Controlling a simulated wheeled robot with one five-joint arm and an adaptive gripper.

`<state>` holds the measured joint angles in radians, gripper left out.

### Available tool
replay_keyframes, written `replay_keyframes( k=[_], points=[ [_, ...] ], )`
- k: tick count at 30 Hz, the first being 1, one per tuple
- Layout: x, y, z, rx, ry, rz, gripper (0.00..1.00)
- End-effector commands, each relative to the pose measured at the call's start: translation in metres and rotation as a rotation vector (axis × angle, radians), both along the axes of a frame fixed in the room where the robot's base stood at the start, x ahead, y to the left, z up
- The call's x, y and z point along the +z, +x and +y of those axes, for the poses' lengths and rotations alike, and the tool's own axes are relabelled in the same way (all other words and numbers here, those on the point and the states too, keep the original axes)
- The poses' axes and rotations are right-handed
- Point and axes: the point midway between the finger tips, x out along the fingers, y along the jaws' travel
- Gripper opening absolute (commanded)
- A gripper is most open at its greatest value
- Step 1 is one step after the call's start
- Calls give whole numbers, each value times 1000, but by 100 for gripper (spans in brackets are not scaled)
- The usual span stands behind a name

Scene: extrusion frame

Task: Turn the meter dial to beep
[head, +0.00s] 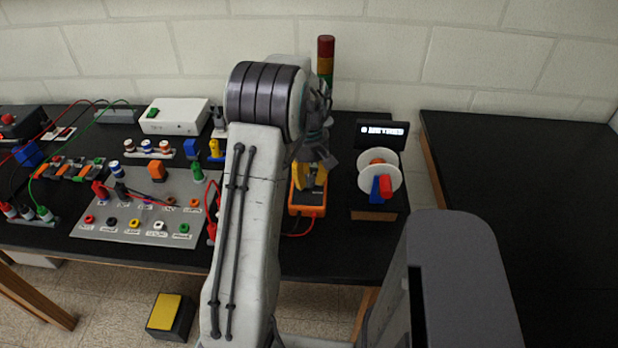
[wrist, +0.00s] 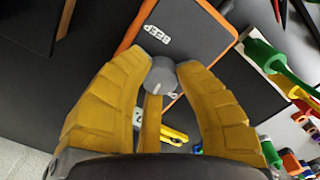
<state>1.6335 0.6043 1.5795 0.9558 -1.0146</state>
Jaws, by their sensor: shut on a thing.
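The orange meter (head: 308,198) lies on the black table in the head view, partly under my gripper (head: 309,175). In the wrist view the meter (wrist: 195,22) shows a dark face with an orange edge. Its round grey dial (wrist: 162,76) sits between the yellow fingertips of my gripper (wrist: 165,70), which are shut on it. A short white mark shows on the dial's lower part; its exact pointing is hard to tell. The word BEEP is printed above the dial, towards the upper left. Another label below the dial is mostly hidden by the fingers.
A grey panel (head: 135,225) with coloured sockets and leads lies left of my arm. A spool with a white disc (head: 380,170) and a small lit display (head: 382,131) stand right of the meter. A red, yellow and green signal tower (head: 325,62) rises behind. The right table (head: 525,165) is bare.

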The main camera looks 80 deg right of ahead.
Motion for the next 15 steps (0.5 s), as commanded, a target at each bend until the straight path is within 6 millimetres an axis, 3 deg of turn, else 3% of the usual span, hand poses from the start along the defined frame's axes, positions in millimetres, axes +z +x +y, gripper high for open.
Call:
replay_keyframes(
  k=[15],
  points=[
    [-3, 0, 3, -491, 10, 1, 0]
  ],
)
